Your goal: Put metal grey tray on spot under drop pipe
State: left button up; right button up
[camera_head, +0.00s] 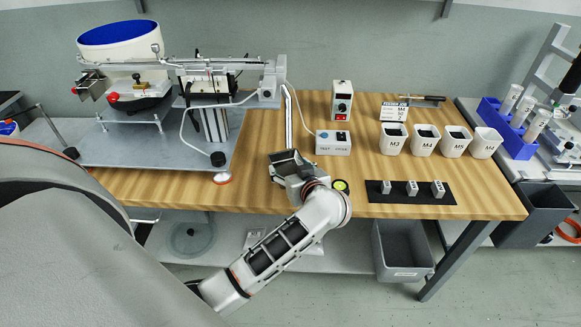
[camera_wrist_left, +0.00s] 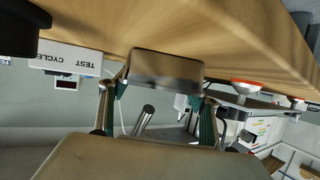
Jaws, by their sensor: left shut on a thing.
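The metal grey tray (camera_head: 285,157) is held over the wooden table, in front of the foot of the drop pipe (camera_head: 289,118). My left gripper (camera_head: 293,174) is shut on the tray. In the left wrist view the tray (camera_wrist_left: 165,70) sits between the two fingers (camera_wrist_left: 156,110), close to the wooden surface; I cannot tell whether it touches. The pipe (camera_wrist_left: 144,119) shows beyond it there. The tray and gripper hide the table spot under the pipe. My right gripper is not in view.
The test cycle box (camera_head: 333,142) stands close to the right of the tray. A round yellow-green item (camera_head: 341,185) lies beside my wrist. The feeder machine (camera_head: 150,145) stands left. White bins (camera_head: 424,139) and a black mat (camera_head: 409,198) with small blocks are right.

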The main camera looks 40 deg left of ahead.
pick_arm(q)
jog(key=o, duration=1.2)
